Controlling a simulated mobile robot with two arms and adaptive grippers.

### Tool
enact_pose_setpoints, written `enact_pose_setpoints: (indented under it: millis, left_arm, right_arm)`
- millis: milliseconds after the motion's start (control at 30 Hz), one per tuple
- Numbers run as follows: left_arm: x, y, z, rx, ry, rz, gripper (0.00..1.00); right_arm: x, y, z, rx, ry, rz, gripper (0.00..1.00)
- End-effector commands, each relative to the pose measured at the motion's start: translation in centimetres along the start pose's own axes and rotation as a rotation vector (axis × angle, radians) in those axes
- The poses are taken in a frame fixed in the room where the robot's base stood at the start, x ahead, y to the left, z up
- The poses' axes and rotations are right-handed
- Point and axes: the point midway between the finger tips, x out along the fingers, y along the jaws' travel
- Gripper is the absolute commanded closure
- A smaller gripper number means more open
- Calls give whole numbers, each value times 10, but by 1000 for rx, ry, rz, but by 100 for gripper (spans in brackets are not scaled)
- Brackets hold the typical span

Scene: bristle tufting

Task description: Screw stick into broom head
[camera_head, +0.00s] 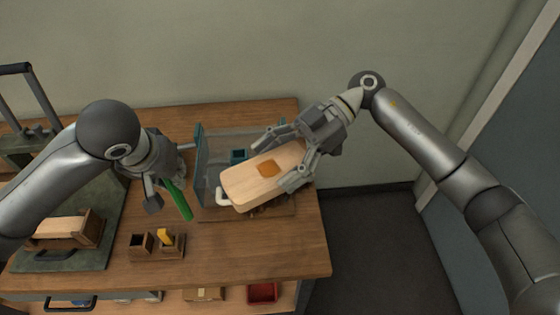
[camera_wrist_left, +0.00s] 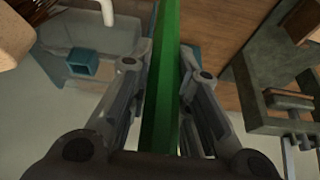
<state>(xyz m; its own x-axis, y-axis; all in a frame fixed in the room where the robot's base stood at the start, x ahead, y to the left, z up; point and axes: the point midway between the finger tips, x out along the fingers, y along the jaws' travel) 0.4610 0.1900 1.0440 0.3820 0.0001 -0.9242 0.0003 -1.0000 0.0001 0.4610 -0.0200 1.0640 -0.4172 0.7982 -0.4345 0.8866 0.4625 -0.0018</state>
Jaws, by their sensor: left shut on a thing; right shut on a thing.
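The broom head, a pale wooden block (camera_head: 240,185) with an orange-brown patch on its upper face, is tilted above the right part of the bench. My right gripper (camera_head: 277,164) is shut on it, one finger on each long side. The green stick (camera_head: 180,201) is in my left gripper (camera_head: 167,184), to the left of the broom head and apart from it. In the left wrist view the stick (camera_wrist_left: 163,110) runs lengthwise between the fingers (camera_wrist_left: 163,70). A screw hole is not clearly visible.
A clear-walled station (camera_head: 213,160) with a teal cup (camera_head: 238,156) stands behind the broom head. Small wooden holders (camera_head: 143,243), one with a yellow piece, stand in front. A dark green fixture (camera_head: 100,235) with a wooden box is at left. The bench's front right (camera_head: 270,255) is clear.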

Motion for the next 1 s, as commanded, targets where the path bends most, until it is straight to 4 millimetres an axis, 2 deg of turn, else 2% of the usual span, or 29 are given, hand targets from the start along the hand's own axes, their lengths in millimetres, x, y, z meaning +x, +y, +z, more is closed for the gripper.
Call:
enact_pose_setpoints:
  millis: [233,367,600,1000]
  left_arm:
    - [-6,3,-4,3,2,2,100]
    - [-26,10,-16,9,8,5,100]
    - [-85,28,-40,43,9,16,100]
    - [-169,50,-51,119,6,49,100]
  right_arm:
    - [0,0,0,0,1,2,67]
    - [0,0,-1,0,1,2,67]
    - [0,0,-1,0,1,3,67]
    - [0,0,-1,0,1,3,67]
